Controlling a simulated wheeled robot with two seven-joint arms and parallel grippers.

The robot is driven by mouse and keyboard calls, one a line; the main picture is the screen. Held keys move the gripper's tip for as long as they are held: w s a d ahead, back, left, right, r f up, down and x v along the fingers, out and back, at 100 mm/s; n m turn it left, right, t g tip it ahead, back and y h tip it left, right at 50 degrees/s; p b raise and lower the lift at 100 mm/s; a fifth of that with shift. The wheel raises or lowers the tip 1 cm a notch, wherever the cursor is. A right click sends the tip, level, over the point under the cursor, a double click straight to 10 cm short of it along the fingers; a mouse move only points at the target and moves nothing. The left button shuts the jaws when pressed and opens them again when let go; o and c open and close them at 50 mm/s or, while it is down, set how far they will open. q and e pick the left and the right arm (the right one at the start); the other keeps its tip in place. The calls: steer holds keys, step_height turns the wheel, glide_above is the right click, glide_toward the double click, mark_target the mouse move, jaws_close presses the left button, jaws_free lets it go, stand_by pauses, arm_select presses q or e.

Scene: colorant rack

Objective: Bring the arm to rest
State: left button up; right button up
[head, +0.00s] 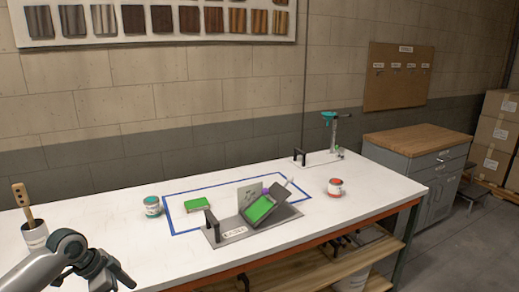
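My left arm comes in at the lower left, and its dark gripper (112,274) is over the front left of the white worktable (110,216). Its fingers look spread apart with nothing between them, though the picture's bottom edge cuts close to them. It is apart from the rack and the cans. My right gripper is not in view. A grey rack (236,235) with a black handle stands at the table's middle front, with a tilted dark tray holding a green block or pad (259,208).
A teal-banded can (152,206) and a green item (198,204) are near the blue outline. A red-banded can (335,187) stands to the right. A cup with a wooden tool (34,235) is by my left arm. A stand (331,134) is at the back right.

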arm_select(q)
step_height(320, 180, down, 24)
steer(key=a+n+t+y, duration=0.1)
steer(key=a+n+t, duration=0.1)
steer(key=n, duration=0.3)
steer(key=s+f+n+g+y+b, duration=0.1)
steer(key=s+f, duration=0.5)
steer(key=f, duration=0.4)
steer(key=s+f+n+y, duration=0.1)
steer(key=s+f+n, duration=0.1)
steer(key=s+f, duration=0.6)
steer(key=s+d+f+g+y, duration=0.1)
steer(key=s+d+f, duration=0.2)
steer(key=s+f, duration=1.3)
steer(key=s+d+f, duration=0.2)
steer(key=s, duration=0.7)
steer(key=s+d+f+g, duration=0.1)
steer(key=s+d+f, duration=0.1)
steer(key=s, duration=0.6)
steer(key=s+d+f, duration=0.2)
steer(key=s+d, duration=0.2)
steer(key=s, duration=0.5)
steer(key=shift+s+n+g+b, duration=0.3)
steer(key=shift+n+g+b, duration=0.05)
steer(key=shift+n+g, duration=0.05)
